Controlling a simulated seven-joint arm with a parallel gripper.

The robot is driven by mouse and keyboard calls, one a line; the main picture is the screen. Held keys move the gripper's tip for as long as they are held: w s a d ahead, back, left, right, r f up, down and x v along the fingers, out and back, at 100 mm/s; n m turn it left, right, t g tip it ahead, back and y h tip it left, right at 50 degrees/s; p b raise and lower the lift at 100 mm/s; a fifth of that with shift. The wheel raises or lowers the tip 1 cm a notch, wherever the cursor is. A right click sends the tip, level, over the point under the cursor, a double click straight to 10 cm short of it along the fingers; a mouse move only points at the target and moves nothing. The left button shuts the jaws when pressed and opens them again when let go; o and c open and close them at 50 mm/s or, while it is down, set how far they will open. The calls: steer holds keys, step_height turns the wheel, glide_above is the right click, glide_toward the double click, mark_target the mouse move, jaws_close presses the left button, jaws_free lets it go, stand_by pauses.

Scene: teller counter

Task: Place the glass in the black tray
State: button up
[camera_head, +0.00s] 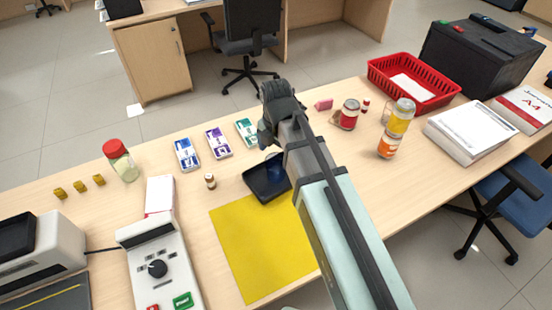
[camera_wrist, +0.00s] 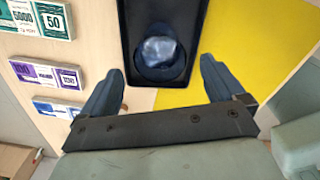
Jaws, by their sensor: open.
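The glass is dark blue; in the wrist view the glass (camera_wrist: 160,52) is seen from above, inside the black tray (camera_wrist: 133,14), between and beyond my fingertips. In the head view the glass (camera_head: 277,168) is in the right part of the black tray (camera_head: 262,187), partly hidden by my arm. My gripper (camera_wrist: 162,68) is open and empty, with its two fingers apart on either side of the tray's near end. In the head view the fingers are mostly hidden by my wrist. I cannot tell whether the glass stands fully upright.
A yellow mat (camera_head: 255,250) lies in front of the tray. Cans (camera_head: 349,115), a red basket (camera_head: 430,105) and a paper stack (camera_head: 470,132) are to the right.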

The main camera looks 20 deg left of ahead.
steer(key=shift+r, duration=1.65)
